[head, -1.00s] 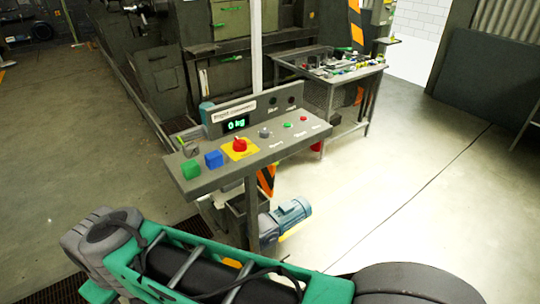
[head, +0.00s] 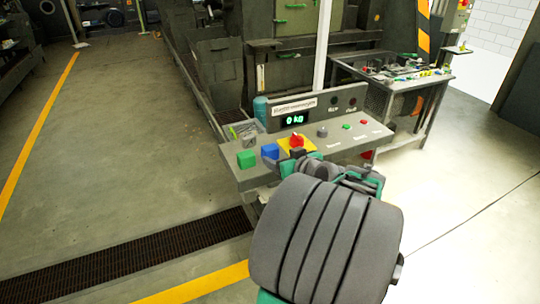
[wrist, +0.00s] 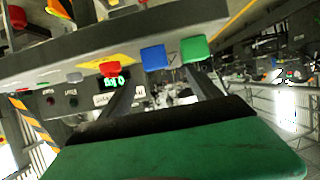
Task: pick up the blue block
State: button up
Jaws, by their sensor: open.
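The blue block (head: 270,151) sits on the sloped top of the grey control console (head: 235,178), between a green block (head: 246,159) and a yellow plate with a red knob (head: 297,141). In the wrist view the picture is turned over; the blue block (wrist: 154,57) lies just beyond the fingertips, with the green block (wrist: 195,48) to its right. My gripper (wrist: 160,80) is open, its two dark fingers spread and nothing between them but background. In the head view my arm hides most of the gripper.
A display (head: 294,119) and small buttons are on the console. A cluttered side table (head: 432,82) stands behind it at the right. A white post rises behind the console. The floor at the left is clear, with a dark grating (head: 130,255).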

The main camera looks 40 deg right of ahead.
aim_at(271, 148)
jog(key=x, duration=0.2)
jog(key=p+x, duration=0.1)
jog(key=x, duration=0.2)
jog(key=d+p+x, duration=0.1)
jog(key=x, duration=0.1)
jog(key=shift+w+r, duration=0.15)
jog(key=shift+w, duration=0.15)
jog(key=c, duration=1.5)
jog(key=shift+r, duration=0.15)
